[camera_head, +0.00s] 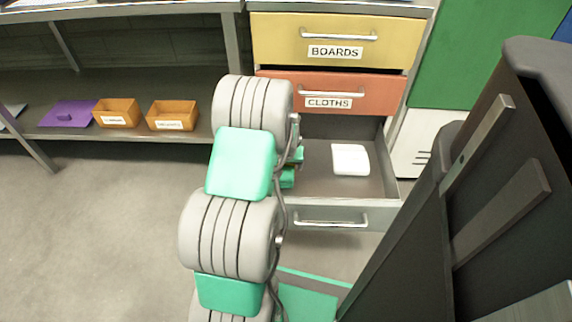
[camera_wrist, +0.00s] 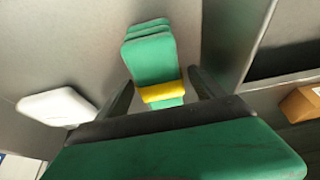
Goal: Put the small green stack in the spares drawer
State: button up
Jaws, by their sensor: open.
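The small green stack (camera_wrist: 150,58), several layers with a yellow band (camera_wrist: 161,91) around it, shows in the wrist view. It is over the grey floor of the open bottom drawer (camera_head: 318,216) and appears to lie on it. My gripper (camera_wrist: 163,90) is open, with one dark finger on each side of the banded end. I cannot tell whether either finger touches the stack. In the head view my arm hides the left part of the drawer and most of the gripper. No label shows on this drawer's front.
A white block (camera_head: 350,159) lies in the same drawer; it also shows in the wrist view (camera_wrist: 58,106). Above are the shut orange CLOTHS drawer (camera_head: 335,91) and yellow BOARDS drawer (camera_head: 335,38). Orange bins (camera_head: 172,115) and a purple item (camera_head: 68,114) sit on the left shelf.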

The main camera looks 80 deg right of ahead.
jog(key=p+v, duration=0.4)
jog(key=v, duration=0.8)
jog(key=w+a+r+n+t+y, duration=0.1)
jog(key=w+a+r+n, duration=0.25)
jog(key=w+a, duration=0.65)
jog(key=w+a+r+n+t+y, duration=0.1)
jog(key=w+a+r+n, duration=0.25)
jog(key=w+a, duration=0.7)
jog(key=w+a+r+n+y, duration=0.1)
jog(key=w+a+r+n, duration=0.15)
jog(key=a, duration=0.45)
jog(key=w+a+r+n, duration=0.1)
jog(key=w+a+r, duration=0.15)
jog(key=a, duration=0.45)
jog(key=s+a+n, duration=0.2)
jog(key=a, duration=0.5)
jog(key=s+a+r+n+g+y, duration=0.1)
jog(key=s+a+n, duration=0.1)
jog(key=a, duration=0.5)
jog(key=shift+s+a+n, duration=0.2)
jog(key=shift+a+n, duration=0.2)
jog(key=shift+n, duration=0.05)
